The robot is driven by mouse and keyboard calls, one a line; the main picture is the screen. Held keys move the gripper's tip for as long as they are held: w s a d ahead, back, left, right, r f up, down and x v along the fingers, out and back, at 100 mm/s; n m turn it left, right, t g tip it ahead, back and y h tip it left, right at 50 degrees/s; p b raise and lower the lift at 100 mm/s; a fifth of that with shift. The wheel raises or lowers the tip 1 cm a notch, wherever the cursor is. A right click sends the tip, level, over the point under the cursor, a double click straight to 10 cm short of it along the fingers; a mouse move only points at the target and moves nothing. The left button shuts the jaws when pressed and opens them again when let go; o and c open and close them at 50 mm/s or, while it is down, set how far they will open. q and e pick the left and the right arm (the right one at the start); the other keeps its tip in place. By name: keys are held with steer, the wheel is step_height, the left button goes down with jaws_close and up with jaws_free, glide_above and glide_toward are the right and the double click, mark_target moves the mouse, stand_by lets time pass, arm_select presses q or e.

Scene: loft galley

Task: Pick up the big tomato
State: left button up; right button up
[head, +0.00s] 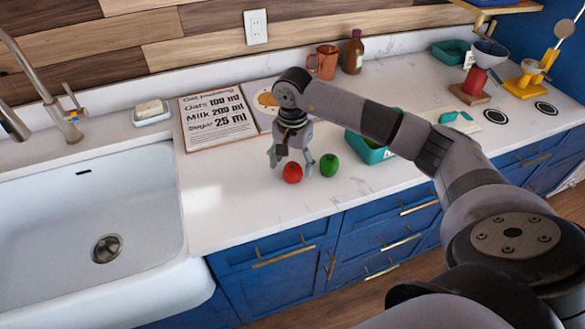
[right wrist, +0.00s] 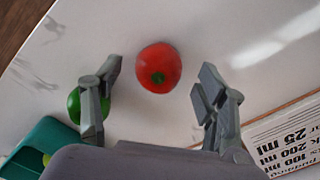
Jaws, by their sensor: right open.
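A red tomato (head: 292,173) sits on the white counter near its front edge. My left gripper does not show.
A teal container (head: 369,150) stands right of the green item, partly behind my arm. A recipe board (head: 217,121) lies behind. The sink (head: 75,230) is at left. Blue drawers (head: 275,275) drop below the counter edge. Bare counter lies left of the tomato.

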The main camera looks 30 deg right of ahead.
mark_target(292, 167)
steer(key=shift+f+p, duration=0.35)
steer(key=shift+f, duration=1.15)
steer(key=shift+c, duration=0.2)
steer(key=c, duration=1.2)
